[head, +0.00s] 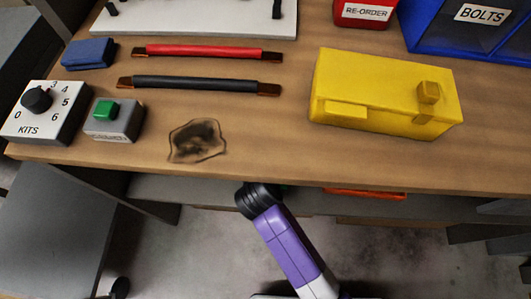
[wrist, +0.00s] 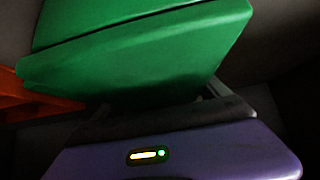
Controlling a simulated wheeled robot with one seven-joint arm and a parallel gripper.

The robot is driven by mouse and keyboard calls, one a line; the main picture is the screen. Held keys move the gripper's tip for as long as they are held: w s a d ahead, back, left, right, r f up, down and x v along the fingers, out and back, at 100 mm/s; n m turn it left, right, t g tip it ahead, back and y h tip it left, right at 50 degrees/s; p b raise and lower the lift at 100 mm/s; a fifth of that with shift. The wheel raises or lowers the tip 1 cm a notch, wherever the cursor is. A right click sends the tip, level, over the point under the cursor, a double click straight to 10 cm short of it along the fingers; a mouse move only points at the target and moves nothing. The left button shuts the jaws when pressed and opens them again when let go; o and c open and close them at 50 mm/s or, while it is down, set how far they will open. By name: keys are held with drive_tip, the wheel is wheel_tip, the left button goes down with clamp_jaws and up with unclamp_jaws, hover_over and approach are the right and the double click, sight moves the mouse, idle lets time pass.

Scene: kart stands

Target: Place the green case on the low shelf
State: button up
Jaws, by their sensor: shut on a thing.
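The green case (wrist: 140,55) fills the upper middle of the wrist view, tilted in the picture, with a dark seam across it. My gripper (wrist: 160,100) is shut on its near side. In the head view my purple arm reaches under the front edge of the table, which hides the gripper and nearly all of the case. Only a small green sliver (head: 285,188) shows there. The low shelf (head: 200,192) shows as a grey strip under the tabletop. I cannot tell whether the case touches it.
An orange thing (head: 365,194) lies under the table, right of my arm; orange also shows left of the case in the wrist view (wrist: 35,102). The wooden tabletop (head: 260,155) overhangs my arm. A yellow case (head: 385,95) stands on it. A grey surface (head: 55,230) is at lower left.

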drive_tip(key=o, duration=1.6)
drive_tip(key=shift+c, duration=0.2)
drive_tip(key=p+v, duration=0.3)
drive_tip(key=v, duration=0.9)
drive_tip(key=shift+d, duration=0.15)
